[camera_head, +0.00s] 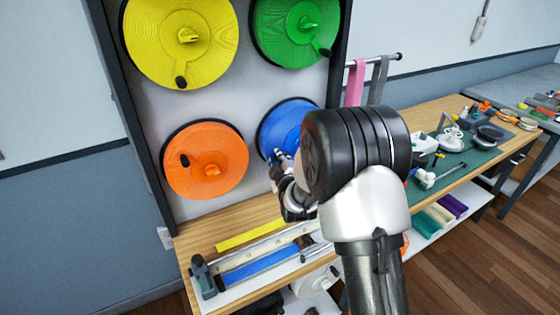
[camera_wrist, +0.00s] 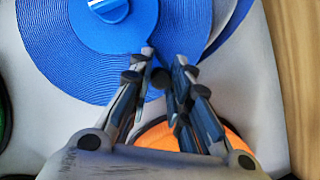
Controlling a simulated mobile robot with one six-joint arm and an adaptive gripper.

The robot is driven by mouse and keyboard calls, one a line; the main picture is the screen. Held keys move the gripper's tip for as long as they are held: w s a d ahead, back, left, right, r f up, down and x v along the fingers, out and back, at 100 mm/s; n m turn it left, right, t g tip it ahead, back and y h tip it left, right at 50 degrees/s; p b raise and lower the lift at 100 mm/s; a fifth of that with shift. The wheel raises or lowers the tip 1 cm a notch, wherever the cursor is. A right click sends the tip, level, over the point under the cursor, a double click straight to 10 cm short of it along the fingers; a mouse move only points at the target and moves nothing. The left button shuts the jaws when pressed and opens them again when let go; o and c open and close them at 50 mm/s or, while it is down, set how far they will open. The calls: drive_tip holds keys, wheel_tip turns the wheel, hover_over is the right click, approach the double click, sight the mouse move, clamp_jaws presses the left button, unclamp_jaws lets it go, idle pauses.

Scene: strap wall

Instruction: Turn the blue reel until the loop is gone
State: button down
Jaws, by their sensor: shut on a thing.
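The blue reel (camera_head: 278,123) is on the wall board at lower right, partly hidden behind my arm. In the wrist view, the blue reel (camera_wrist: 62,45) fills the top, with a smooth hub and ridged strap windings. At its right side a blue band (camera_wrist: 226,28) stands apart from the windings with a pale gap between, looking like the loop; its full extent is cut off by the frame. My gripper (camera_wrist: 164,66) is at the reel's face, shut on the dark crank knob (camera_wrist: 160,78). In the head view my gripper (camera_head: 279,158) is mostly hidden by my wrist.
Yellow (camera_head: 190,40), green (camera_head: 297,28) and orange (camera_head: 205,160) reels surround the blue one. The wooden bench (camera_head: 450,110) below holds a yellow strip (camera_head: 250,235), a blue strip (camera_head: 260,267) and tools. Pink (camera_head: 355,83) and grey (camera_head: 378,80) straps hang from a rail at right.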

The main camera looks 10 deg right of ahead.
sight(285, 128)
drive_tip(key=shift+r, duration=0.1)
drive_tip(key=shift+r+m+g+y+p, duration=0.4)
drive_tip(key=shift+r+m+p, duration=0.15)
drive_tip(key=shift+r+m, duration=0.6)
drive_tip(key=r+p, duration=0.1)
drive_tip(key=r+m+y+p, duration=0.1)
drive_tip(key=r+m+g+p, duration=0.1)
drive_tip(key=p, duration=0.1)
drive_tip(key=shift+w+d+r, duration=0.1)
drive_tip(key=shift+d+r, duration=0.2)
drive_tip(key=shift+d, duration=0.05)
drive_tip(key=r+m+p, duration=0.1)
drive_tip(key=p, duration=0.1)
drive_tip(key=d+r+m+y+p, duration=0.1)
drive_tip(key=p, duration=0.2)
drive_tip(key=shift+w+g, duration=0.15)
drive_tip(key=shift+g, duration=0.15)
drive_tip(key=m+y+p, duration=0.1)
drive_tip(key=p, duration=0.1)
drive_tip(key=d+r+p, duration=0.1)
drive_tip(key=p, duration=0.1)
drive_tip(key=shift+w+d+r+m+y, duration=0.15)
drive_tip(key=shift+w+m+y, duration=0.1)
drive_tip(key=shift+m+y, duration=0.15)
drive_tip(key=shift+w+d+r+p, duration=0.2)
drive_tip(key=shift+d+p, duration=0.1)
drive_tip(key=shift+p, duration=0.25)
drive_tip(key=shift+d, duration=0.15)
